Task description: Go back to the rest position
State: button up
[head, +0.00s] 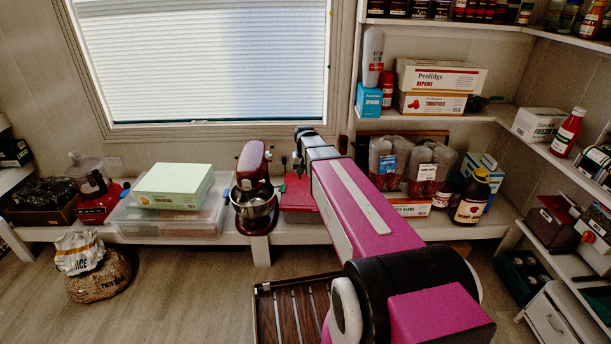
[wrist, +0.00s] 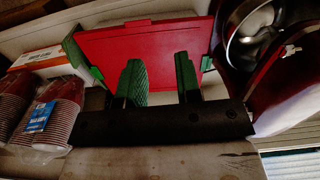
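My gripper (wrist: 159,72) shows in the wrist view with its two dark fingers apart and nothing between them. Beyond the fingers is a flat red board (wrist: 145,45) with green corner pieces. I cannot tell whether the fingers touch it. In the head view my magenta arm reaches out to the low shelf under the window. The red board (head: 297,192) shows there beside the arm, partly hidden by it. The gripper's fingers are too small and covered to make out in the head view.
A red stand mixer (head: 252,167) with a steel bowl stands just left of the arm. Bagged cups (head: 403,165) stand close on its right, near a dark jar (head: 471,198). A plastic bin (head: 142,222) bears a green box (head: 174,186). Floor (head: 190,290) at left is mostly clear.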

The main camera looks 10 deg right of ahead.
jog(key=s+f+n, duration=0.1)
jog(key=s+f, duration=0.1)
jog(key=s, duration=0.8)
jog(key=s+f+n, duration=0.1)
jog(key=s+f, duration=0.2)
jog(key=s, duration=0.7)
jog(key=shift+s, duration=0.15)
